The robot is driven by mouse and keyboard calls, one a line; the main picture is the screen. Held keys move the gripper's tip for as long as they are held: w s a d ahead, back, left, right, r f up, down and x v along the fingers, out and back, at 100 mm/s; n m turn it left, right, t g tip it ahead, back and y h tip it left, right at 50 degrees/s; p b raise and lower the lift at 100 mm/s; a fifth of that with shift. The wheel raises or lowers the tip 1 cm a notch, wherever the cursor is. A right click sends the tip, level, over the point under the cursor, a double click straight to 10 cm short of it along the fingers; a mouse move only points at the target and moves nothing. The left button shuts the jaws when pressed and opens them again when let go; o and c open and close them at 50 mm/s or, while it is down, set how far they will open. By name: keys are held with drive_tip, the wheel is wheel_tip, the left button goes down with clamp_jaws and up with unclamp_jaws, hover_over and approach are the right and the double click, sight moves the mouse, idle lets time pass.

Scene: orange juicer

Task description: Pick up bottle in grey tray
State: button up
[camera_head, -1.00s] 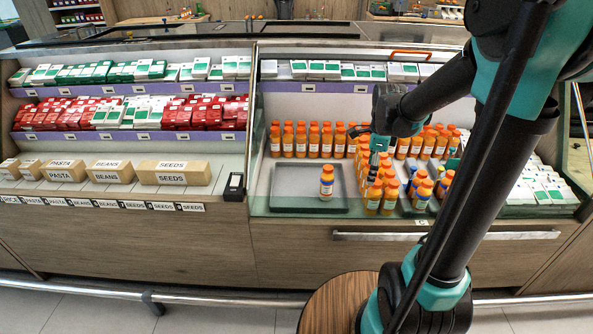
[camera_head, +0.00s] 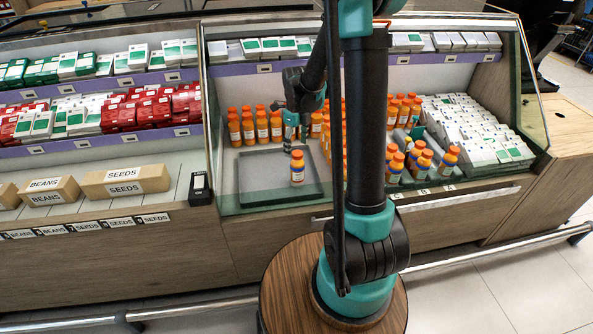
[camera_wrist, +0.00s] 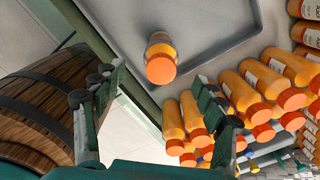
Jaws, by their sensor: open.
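An orange bottle (camera_head: 297,167) with a white label and blue band stands alone at the right part of the grey tray (camera_head: 250,196). In the wrist view the bottle (camera_wrist: 160,62) is seen from above, its orange cap toward the camera, on the tray (camera_wrist: 215,45). My gripper (camera_head: 290,142) is just behind and above the bottle in the head view. In the wrist view my gripper (camera_wrist: 155,95) has its fingers spread wide, with the bottle beyond them and between them in the picture. Nothing is held.
Many similar orange bottles (camera_head: 262,126) stand in rows behind the tray; others (camera_head: 420,160) crowd to its right, close to one finger in the wrist view. White boxes (camera_head: 475,125) lie farther right. A glass front edge (camera_head: 270,207) runs before the tray. The tray's left part is bare.

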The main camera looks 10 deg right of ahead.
sight(297, 162)
drive_tip(key=shift+d+f, duration=0.15)
drive_tip(key=shift+f, duration=4.2)
drive_tip(key=c, duration=1.5)
